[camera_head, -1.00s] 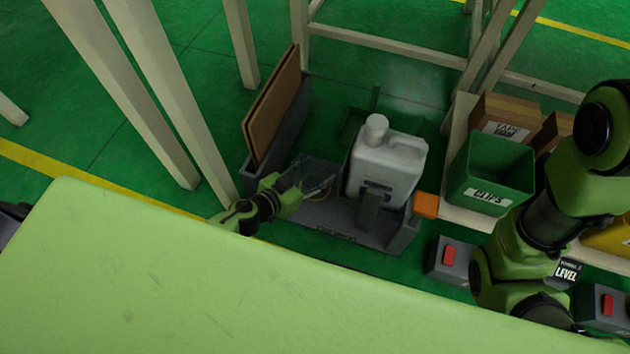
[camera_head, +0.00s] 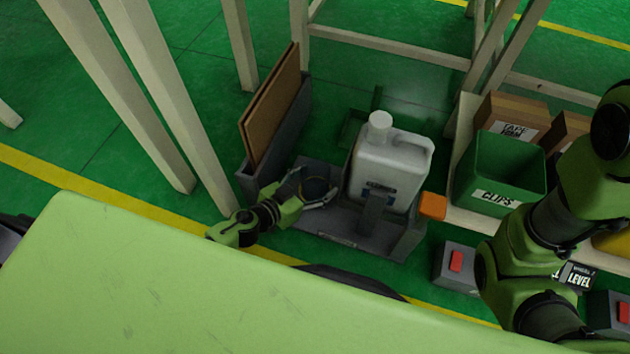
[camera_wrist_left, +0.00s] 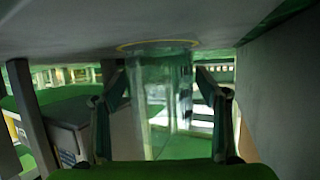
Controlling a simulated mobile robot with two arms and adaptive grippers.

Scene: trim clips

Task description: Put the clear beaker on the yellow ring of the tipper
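The clear beaker (camera_wrist_left: 160,105) stands between the fingers of my left gripper (camera_wrist_left: 162,85) in the left wrist view, which looks upside down. Its base meets the yellow ring (camera_wrist_left: 125,47) on the grey plate of the tipper. In the head view the beaker (camera_head: 315,187) is a faint round shape inside the ring, and the tipper (camera_head: 350,240) is a grey frame. My left gripper (camera_head: 317,184) is spread around the beaker, with gaps visible beside it. My right arm shows at the right, but its gripper is out of view.
A white jug (camera_head: 390,165) stands right beside the beaker on the tipper. An orange block (camera_head: 433,206) is at its right edge. Brown boards (camera_head: 268,105) stand in a grey holder on the left. A green clips bin (camera_head: 495,180) and red-button boxes (camera_head: 456,262) are to the right.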

